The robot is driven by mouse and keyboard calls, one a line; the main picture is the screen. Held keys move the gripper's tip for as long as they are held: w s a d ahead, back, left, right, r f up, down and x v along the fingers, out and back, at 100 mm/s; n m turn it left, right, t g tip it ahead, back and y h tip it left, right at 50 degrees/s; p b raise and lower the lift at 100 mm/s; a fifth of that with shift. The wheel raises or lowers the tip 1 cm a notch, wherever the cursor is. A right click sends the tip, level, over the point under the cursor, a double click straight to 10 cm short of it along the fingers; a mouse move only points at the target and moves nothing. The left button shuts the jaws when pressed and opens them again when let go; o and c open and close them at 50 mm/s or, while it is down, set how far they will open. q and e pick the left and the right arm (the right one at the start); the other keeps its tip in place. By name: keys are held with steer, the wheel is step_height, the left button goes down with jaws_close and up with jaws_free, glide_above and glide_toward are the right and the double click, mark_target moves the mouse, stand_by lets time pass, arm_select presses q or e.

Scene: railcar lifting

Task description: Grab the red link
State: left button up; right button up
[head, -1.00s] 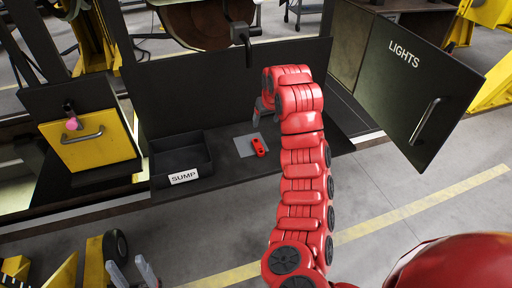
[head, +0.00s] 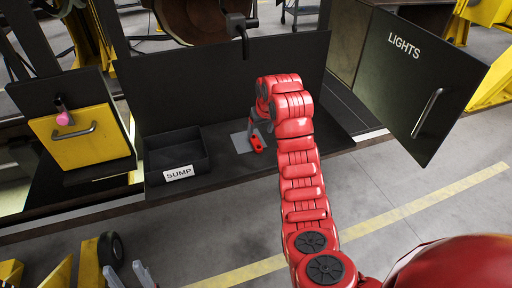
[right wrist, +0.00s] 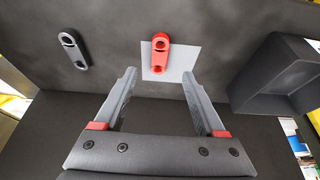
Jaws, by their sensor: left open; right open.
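The red link (head: 257,144) lies on a light grey square (head: 240,143) on the dark shelf, right of the SUMP tray. In the right wrist view the red link (right wrist: 160,56) lies on the grey square (right wrist: 183,62), just beyond my fingertips and roughly centred between them. My right gripper (right wrist: 159,75) is open and empty. In the head view my right gripper (head: 260,126) is beside the link, partly hidden by its own arm. My left gripper (head: 128,274) is open and empty at the bottom left, away from the shelf.
A dark grey link (right wrist: 73,48) lies left of the square in the right wrist view. The black SUMP tray (head: 178,172) stands on the shelf. A yellow panel with a handle (head: 80,138) is at the left. The open LIGHTS door (head: 420,80) stands at the right.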

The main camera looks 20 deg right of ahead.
mark_target(256, 142)
steer(key=shift+w+f+b, duration=0.2)
steer(key=shift+f+b, duration=0.1)
steer(key=shift+f, duration=0.35)
steer(key=shift+p+x, duration=0.75)
steer(key=shift+p, duration=0.05)
steer(key=shift+w+f, duration=0.2)
steer(key=shift+f, duration=0.1)
steer(key=p+x, duration=0.1)
steer(key=x, duration=0.1)
steer(key=p+x, duration=0.1)
steer(key=p, duration=0.1)
steer(key=shift+w+f, duration=0.25)
steer(key=shift+w, duration=0.15)
steer(key=shift+w+f, duration=0.25)
steer(key=shift+f, duration=0.35)
jaws_close()
